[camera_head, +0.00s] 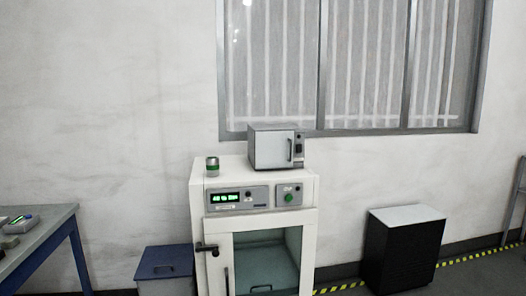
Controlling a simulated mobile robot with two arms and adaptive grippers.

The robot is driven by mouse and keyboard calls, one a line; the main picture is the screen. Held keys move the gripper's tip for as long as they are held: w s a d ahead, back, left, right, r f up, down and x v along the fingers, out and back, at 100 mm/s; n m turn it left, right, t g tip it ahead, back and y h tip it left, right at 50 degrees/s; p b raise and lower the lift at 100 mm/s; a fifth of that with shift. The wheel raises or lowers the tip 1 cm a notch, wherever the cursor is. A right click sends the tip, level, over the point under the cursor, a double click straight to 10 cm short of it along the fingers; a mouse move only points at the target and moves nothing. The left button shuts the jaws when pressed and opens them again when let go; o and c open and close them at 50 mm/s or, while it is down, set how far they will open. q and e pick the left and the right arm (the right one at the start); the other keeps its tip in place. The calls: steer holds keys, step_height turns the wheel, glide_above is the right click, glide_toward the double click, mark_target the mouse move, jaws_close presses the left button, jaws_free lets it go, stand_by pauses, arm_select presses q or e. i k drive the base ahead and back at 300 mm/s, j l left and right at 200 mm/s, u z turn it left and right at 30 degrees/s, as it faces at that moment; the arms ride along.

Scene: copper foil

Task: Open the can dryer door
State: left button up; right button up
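A white cabinet (198,222) stands against the wall in the middle of the head view, with a lit green display (225,198) and a green button (289,198) on its panel. Below is a door with a glass window (262,262), which looks shut. A dark lever handle (206,249) is at its left side. A small grey oven-like box (268,149) sits on the cabinet, its door shut, with a vertical handle (291,149). I cannot tell which of the two is the can dryer. Neither of my grippers is in view.
A small can-like cylinder (212,166) with a green band stands on the cabinet top. A blue-legged table (50,226) is at left, a blue box (165,262) beside the cabinet. A black unit with a pale top (406,215) is at right, near yellow-black floor tape (470,257).

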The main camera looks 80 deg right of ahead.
mark_target(274, 149)
steer(key=z, duration=2.85)
